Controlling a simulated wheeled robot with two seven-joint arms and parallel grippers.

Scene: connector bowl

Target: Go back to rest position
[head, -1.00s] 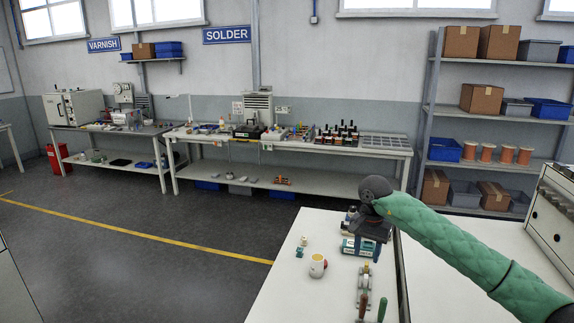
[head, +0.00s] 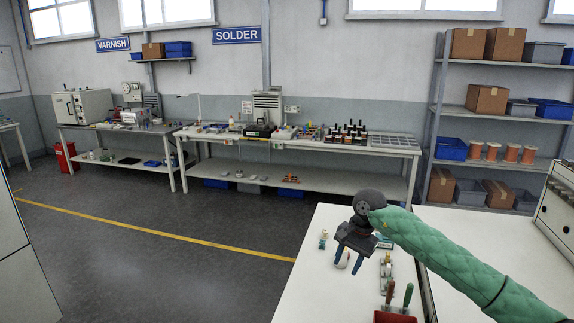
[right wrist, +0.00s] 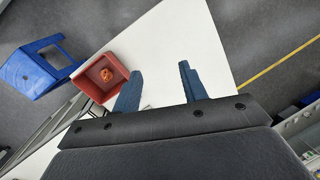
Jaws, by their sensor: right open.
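My right gripper (head: 348,262) is above the white table in the head view, its blue fingers spread apart and pointing down. In the right wrist view its two blue fingers (right wrist: 158,88) are apart with nothing between them but the white table top behind. My right arm in its green sleeve comes in from the right. My left gripper is not in view.
A red bin (right wrist: 97,80) holds an orange item. A blue stool (right wrist: 38,68) stands on the floor.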

